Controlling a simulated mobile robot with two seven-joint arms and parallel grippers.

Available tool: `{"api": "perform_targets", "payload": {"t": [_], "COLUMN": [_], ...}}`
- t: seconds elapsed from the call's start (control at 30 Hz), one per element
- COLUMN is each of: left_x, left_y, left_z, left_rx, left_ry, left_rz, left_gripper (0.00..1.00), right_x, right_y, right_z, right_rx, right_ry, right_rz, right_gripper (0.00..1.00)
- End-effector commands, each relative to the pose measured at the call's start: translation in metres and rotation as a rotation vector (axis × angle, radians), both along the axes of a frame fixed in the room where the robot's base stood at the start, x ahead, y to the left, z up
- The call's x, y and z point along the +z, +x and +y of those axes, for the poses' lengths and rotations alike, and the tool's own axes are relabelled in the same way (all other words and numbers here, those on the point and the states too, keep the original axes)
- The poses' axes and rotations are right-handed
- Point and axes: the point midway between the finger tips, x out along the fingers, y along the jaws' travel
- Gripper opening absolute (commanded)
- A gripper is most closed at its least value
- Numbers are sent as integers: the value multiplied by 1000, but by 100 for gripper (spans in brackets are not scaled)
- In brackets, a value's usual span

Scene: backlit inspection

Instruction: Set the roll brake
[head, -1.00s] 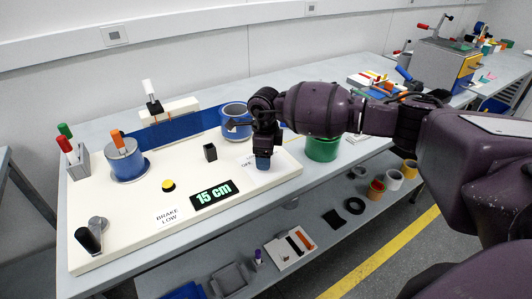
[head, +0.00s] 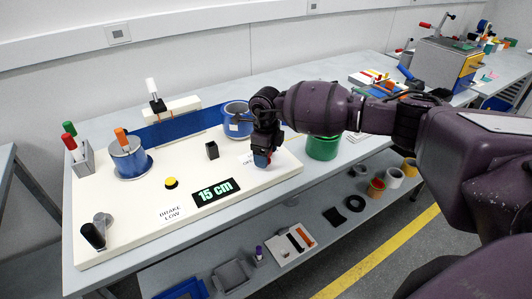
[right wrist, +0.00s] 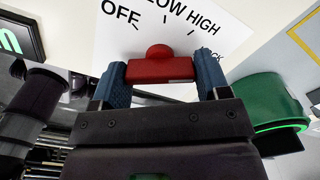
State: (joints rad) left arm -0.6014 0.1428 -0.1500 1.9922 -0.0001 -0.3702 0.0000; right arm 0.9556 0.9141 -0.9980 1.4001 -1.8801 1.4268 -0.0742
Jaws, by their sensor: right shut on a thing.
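My right gripper (head: 262,160) is at the right end of the white board (head: 235,186). In the right wrist view its blue fingers (right wrist: 160,80) are shut on the two ends of a red knob (right wrist: 158,69). The knob sits on a dial card (right wrist: 190,35) with tick marks and the words OFF, LOW, HIGH and a partly hidden one ending in CK. I cannot tell which mark the knob points at. A card reading BRAKE LOW (head: 171,213) lies at the front of the board. A display (head: 216,192) reads 15 cm. My left gripper is out of view.
A yellow button (head: 171,183), black block (head: 212,150) and crank (head: 95,232) lie left of my gripper. A green roll (head: 322,147) stands close on the right.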

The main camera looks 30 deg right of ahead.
Motion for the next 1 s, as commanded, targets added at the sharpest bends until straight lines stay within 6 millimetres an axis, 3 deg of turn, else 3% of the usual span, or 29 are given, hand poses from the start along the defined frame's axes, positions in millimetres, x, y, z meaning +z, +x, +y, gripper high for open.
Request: {"api": "perform_targets", "payload": {"t": [0.03,0.17,0.57,1.0], "left_x": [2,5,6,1], "left_y": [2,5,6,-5], "left_z": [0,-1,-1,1], "left_rx": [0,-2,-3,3], "left_ry": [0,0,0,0], "left_rz": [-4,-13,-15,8], "left_gripper": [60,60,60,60], "right_x": [0,0,8,81], "right_y": [0,0,1,1], "right_z": [0,0,0,0], "right_rx": [-2,-2,0,-1], "right_ry": [1,1,1,0], "right_rz": [-1,-1,-2,-3], "right_gripper": [74,93,94,94]}}
